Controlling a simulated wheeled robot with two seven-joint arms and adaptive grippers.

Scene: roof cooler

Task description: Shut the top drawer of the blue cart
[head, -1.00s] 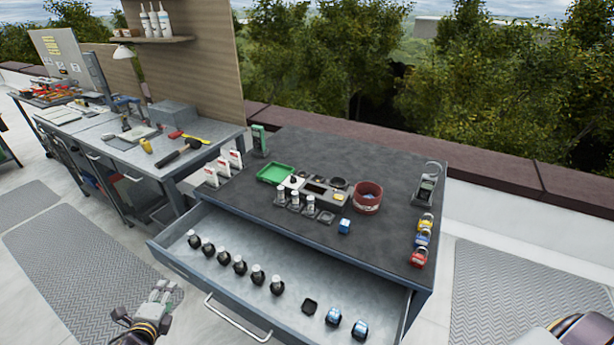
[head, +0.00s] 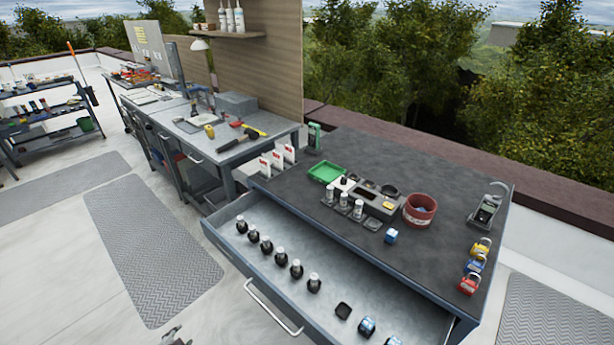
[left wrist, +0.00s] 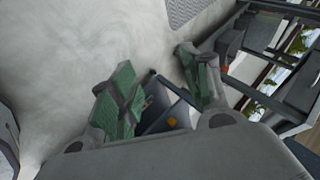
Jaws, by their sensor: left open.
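The blue cart has a dark worktop (head: 340,200). Its top drawer (head: 240,258) stands pulled out toward me, with a bar handle (head: 272,308) on its front. Several black-and-silver round items (head: 281,258), a dark square piece (head: 343,311) and blue items (head: 367,326) lie inside. The drawer's near right corner is cut off by the frame. My left gripper shows only as a tip (head: 175,338) at the bottom edge, left of the handle and apart from it. In the left wrist view it (left wrist: 158,78) is open, its green-padded fingers spread. My right gripper is not in view.
On the worktop are a green tray (head: 327,172), a red tub (head: 420,210), padlocks (head: 476,265) and a blue item (head: 391,236). A grey workbench (head: 215,140) stands behind left. The floor left of the drawer, with grey mats (head: 155,250), is clear.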

